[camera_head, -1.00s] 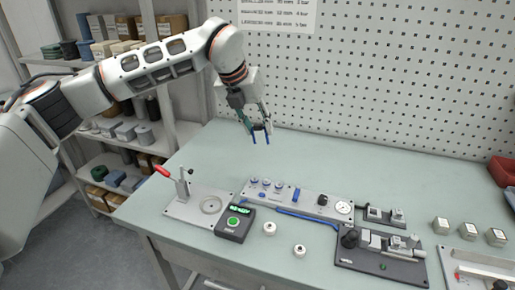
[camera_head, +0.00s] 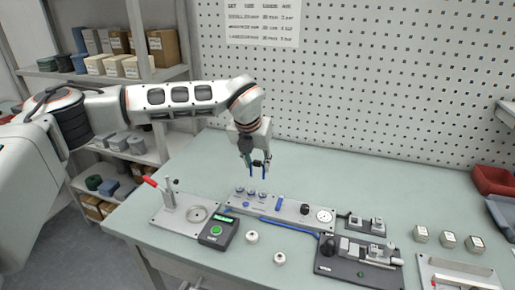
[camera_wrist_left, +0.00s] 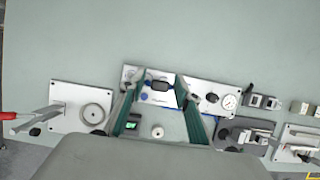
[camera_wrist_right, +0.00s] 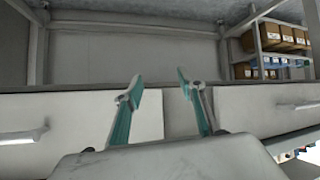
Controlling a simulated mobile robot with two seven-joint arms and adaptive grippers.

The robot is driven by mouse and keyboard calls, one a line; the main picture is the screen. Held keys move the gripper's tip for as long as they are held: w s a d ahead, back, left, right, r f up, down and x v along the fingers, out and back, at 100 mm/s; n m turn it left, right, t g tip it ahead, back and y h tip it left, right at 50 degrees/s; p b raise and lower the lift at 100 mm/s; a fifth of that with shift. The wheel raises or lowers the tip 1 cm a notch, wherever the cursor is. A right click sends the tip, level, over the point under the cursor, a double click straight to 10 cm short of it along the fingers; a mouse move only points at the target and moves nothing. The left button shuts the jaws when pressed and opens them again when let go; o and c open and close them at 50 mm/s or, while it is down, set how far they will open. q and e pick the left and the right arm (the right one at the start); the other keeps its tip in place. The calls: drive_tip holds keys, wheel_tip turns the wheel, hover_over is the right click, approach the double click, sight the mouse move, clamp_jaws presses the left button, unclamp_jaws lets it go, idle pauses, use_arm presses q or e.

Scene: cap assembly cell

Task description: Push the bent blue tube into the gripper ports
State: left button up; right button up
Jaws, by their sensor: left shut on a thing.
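My left gripper (camera_head: 256,161) is shut on the bent blue tube (camera_head: 264,173), whose two blue legs hang down below the fingers. It holds the tube clear above the bench, over the back of the grey port plate (camera_head: 290,203). In the left wrist view the tube shows as blue strips beside a dark piece between the fingers (camera_wrist_left: 160,86). Several blue-ringed ports (camera_head: 252,194) stand at the plate's left end, below the tube. I cannot tell which are the gripper ports. My right gripper (camera_wrist_right: 160,92) is open and empty, away from the bench, facing grey cabinets.
A control box (camera_head: 218,231) with a green button and two white round caps (camera_head: 252,237) sit in front of the plate. A red-handled fixture (camera_head: 186,213) is at left, a dark fixture (camera_head: 345,268) at right. The bench behind the plate is clear.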

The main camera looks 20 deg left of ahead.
use_arm(q)
drive_tip(key=shift+a+f+b, duration=0.1)
drive_tip(key=shift+f+b, duration=0.45)
drive_tip(key=shift+f, duration=0.45)
drive_tip(key=shift+f+b, duration=1)
drive_tip(key=shift+f, duration=0.85)
drive_tip(key=shift+f+b, duration=0.4)
drive_tip(key=shift+f, duration=0.5)
drive_tip(key=o, duration=1)
